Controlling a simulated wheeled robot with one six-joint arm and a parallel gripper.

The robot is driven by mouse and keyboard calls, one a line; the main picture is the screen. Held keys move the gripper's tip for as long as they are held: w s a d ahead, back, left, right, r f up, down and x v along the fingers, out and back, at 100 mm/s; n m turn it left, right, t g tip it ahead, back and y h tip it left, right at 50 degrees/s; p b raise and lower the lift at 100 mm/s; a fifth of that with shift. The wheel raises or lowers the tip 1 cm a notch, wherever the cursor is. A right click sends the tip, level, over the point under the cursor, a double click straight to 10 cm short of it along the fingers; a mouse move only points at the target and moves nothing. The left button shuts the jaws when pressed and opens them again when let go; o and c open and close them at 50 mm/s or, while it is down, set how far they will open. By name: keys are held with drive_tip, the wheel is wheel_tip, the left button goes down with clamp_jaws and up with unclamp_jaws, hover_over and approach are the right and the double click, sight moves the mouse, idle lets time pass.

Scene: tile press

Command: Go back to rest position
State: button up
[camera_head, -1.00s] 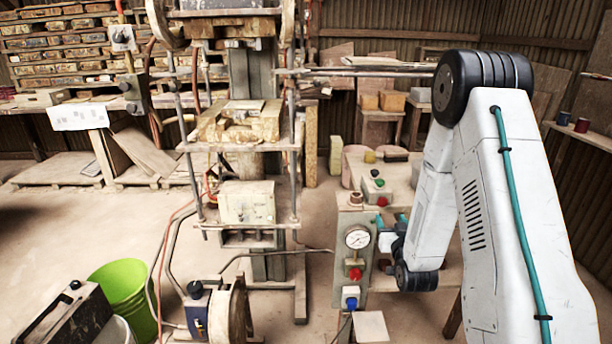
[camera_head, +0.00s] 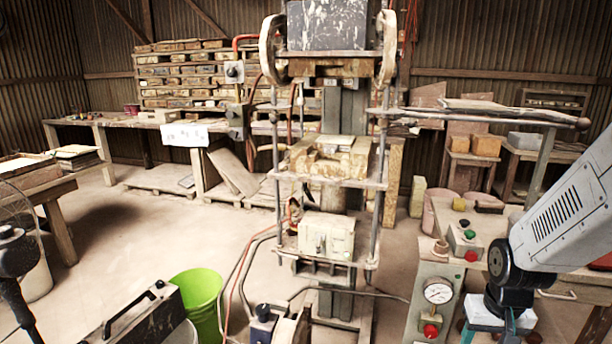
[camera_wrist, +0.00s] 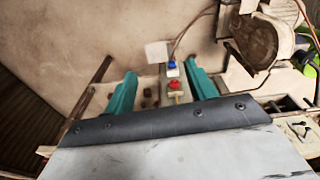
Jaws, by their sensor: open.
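My gripper shows in the wrist view (camera_wrist: 160,69) as two teal fingers, parted with nothing between them. The box has a round gauge (camera_head: 438,291) and a red knob (camera_head: 430,330). The tile press (camera_head: 345,160) stands in the middle.
A long lever (camera_head: 485,113) reaches right from the press. A green bucket (camera_head: 197,298) stands at the lower left. A small box with green and red buttons (camera_head: 465,239) sits behind the gauge. A workbench (camera_head: 45,190) is at the left. Open floor (camera_head: 140,235) lies between.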

drive_tip(key=s+a+r+n, duration=0.1)
drive_tip(key=s+a+r, duration=0.3)
drive_tip(key=s+r, duration=0.4)
drive_tip(key=s+a+r+n, duration=0.1)
drive_tip(key=s+a+r, duration=0.4)
drive_tip(key=s+r, duration=0.3)
wheel_tip(320, 180, up, 3)
drive_tip(key=shift+s+r, duration=0.2)
drive_tip(key=shift+s, duration=0.15)
idle(1.6)
